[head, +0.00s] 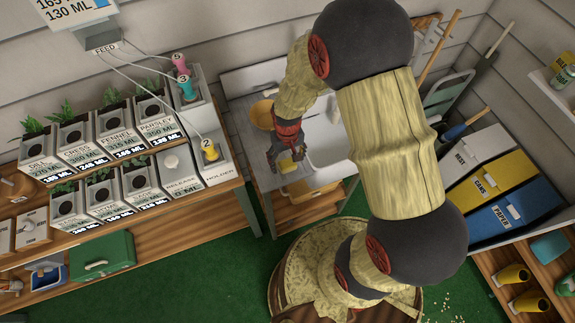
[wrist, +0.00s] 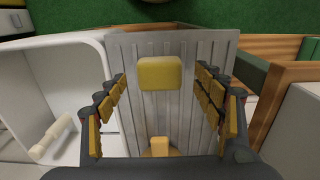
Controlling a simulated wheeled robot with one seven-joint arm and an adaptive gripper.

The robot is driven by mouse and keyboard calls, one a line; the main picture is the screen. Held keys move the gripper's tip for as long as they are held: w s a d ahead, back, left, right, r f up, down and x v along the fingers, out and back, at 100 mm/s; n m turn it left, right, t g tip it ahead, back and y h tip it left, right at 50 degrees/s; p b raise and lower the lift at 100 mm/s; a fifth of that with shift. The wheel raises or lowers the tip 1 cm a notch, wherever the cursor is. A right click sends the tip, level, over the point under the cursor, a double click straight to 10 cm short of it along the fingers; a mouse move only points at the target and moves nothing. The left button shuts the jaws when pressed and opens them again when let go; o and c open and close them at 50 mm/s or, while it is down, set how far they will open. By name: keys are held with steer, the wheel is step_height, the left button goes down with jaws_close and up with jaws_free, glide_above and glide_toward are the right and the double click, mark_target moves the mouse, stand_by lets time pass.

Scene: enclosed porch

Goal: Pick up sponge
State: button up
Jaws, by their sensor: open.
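A yellow sponge (head: 288,165) lies on the grey ridged drainboard (head: 262,181) beside the sink. In the wrist view the sponge (wrist: 160,73) sits near the top middle, between and beyond the lines of my two fingers. My gripper (head: 284,155) is above the drainboard, close to the sponge in the head view. In the wrist view my gripper (wrist: 160,92) is open, with yellow-padded fingers spread to either side and nothing held. Whether the fingers touch the board is not clear.
A white sink basin (head: 328,155) adjoins the drainboard. A tan bowl (head: 262,114) stands at the back of the board. A planter bench (head: 120,206) with labelled pots is on the left. Coloured bins (head: 500,185) stand on the right. Green floor is open in front.

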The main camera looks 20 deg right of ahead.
step_height(320, 180, down, 3)
steer(key=shift+r, duration=0.2)
steer(key=shift+c, duration=0.2)
steer(key=c, duration=1)
